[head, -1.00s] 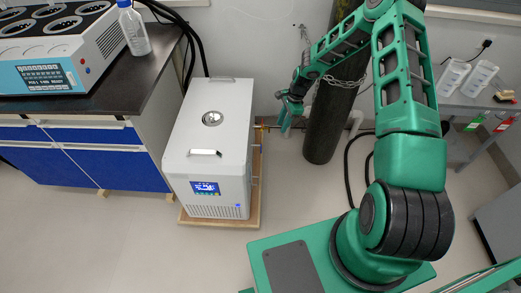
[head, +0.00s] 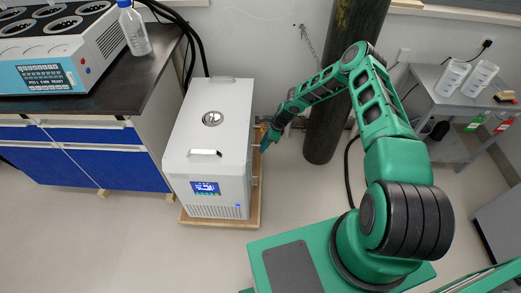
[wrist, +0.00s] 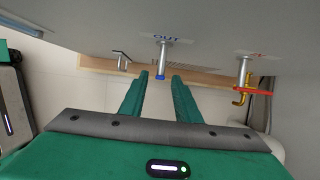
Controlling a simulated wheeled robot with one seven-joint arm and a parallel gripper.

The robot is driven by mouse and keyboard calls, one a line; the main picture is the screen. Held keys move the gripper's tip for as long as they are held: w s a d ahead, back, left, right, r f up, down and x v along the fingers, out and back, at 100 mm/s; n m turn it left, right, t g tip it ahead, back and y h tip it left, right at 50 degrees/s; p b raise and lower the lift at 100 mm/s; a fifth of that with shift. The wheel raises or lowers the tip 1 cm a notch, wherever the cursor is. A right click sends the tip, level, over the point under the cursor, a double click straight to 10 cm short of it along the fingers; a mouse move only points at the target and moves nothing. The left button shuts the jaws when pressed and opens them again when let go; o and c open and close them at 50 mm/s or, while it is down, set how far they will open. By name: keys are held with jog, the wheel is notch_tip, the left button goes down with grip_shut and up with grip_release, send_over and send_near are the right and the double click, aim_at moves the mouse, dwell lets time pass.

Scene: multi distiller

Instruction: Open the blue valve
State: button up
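The blue valve (wrist: 160,74) shows in the wrist view as a small blue end on a grey pipe under the "OUT" label, on the side of the white machine (head: 215,130). My gripper (wrist: 160,77) is open. One finger is on each side of the blue valve in the picture, with a gap on both sides. I cannot tell how far apart in depth the fingertips and the valve are. In the head view my gripper (head: 267,138) is low beside the machine's right side, and the blue valve is not visible there.
A red valve handle (wrist: 252,89) with a yellow fitting is to the right in the wrist view. Another short metal pipe (wrist: 122,60) is to the left. The machine stands on a wooden base (head: 222,222). A dark gas cylinder (head: 325,130) stands to the right of my gripper.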

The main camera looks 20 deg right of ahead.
jog(key=shift+x, duration=1.75)
grip_shut()
